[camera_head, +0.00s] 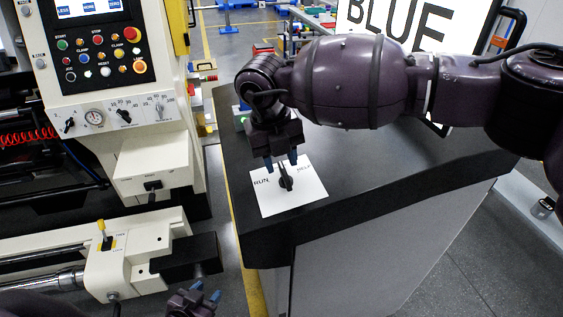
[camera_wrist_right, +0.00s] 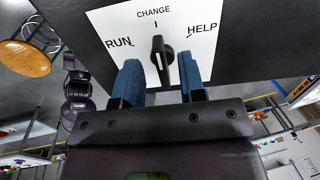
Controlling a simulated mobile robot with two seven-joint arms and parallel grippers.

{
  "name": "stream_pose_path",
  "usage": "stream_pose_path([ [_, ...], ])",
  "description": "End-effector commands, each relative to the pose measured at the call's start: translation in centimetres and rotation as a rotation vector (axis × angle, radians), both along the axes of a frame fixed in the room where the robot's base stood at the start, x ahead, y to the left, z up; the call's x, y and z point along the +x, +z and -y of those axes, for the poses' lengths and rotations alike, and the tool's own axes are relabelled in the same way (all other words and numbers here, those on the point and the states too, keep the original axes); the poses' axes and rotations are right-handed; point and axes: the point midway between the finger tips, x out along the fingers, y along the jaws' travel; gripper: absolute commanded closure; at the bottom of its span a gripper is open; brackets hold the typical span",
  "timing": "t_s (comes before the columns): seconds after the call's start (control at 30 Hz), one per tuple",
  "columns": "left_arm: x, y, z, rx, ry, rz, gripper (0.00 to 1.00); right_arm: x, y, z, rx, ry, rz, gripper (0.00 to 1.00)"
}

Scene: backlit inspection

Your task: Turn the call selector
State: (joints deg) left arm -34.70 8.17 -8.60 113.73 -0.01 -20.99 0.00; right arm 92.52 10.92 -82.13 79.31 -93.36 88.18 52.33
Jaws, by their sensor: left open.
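The call selector (camera_wrist_right: 161,60) is a black knob with a white line on a white plate (camera_head: 308,195). In the right wrist view the plate carries RUN, CHANGE and HELP, and the knob's line is toward CHANGE. My right gripper (camera_head: 281,162) comes down over the plate from behind. Its blue fingers stand apart on either side of the knob in the wrist view, with gaps visible; the knob is not gripped. My left gripper (camera_head: 206,291) is open and empty at the bottom edge of the head view, apart from the plate.
The plate lies on a dark-topped cabinet (camera_head: 380,175). A BLUE sign (camera_head: 405,22) stands at its back. A machine with a button panel (camera_head: 98,48) and a yellow-tipped lever (camera_head: 102,228) stands at left. A round wooden stool (camera_wrist_right: 25,58) shows in the wrist view.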

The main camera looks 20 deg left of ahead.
Motion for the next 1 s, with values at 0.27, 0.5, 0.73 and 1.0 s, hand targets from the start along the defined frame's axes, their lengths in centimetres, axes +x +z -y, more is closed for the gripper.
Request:
stream_pose_path([
  [0.27,0.0,0.3,0.0,0.0,0.0,0.001,0.57,0.2,-2.1,0.3,0.0,0.001,0.0,0.63],
  [0.5,0.0,0.3,0.0,0.0,0.0,0.001,0.57,0.2,-2.2,0.3,0.0,0.001,0.001,0.63],
  [0.73,0.0,0.3,0.0,-0.001,0.001,0.0,0.57,0.2,-2.2,0.3,0.001,0.0,0.001,0.89],
  [1.0,0.0,0.2,0.0,-0.001,0.001,0.0,0.57,0.2,-2.2,0.3,0.0,0.003,0.0,1.0],
])
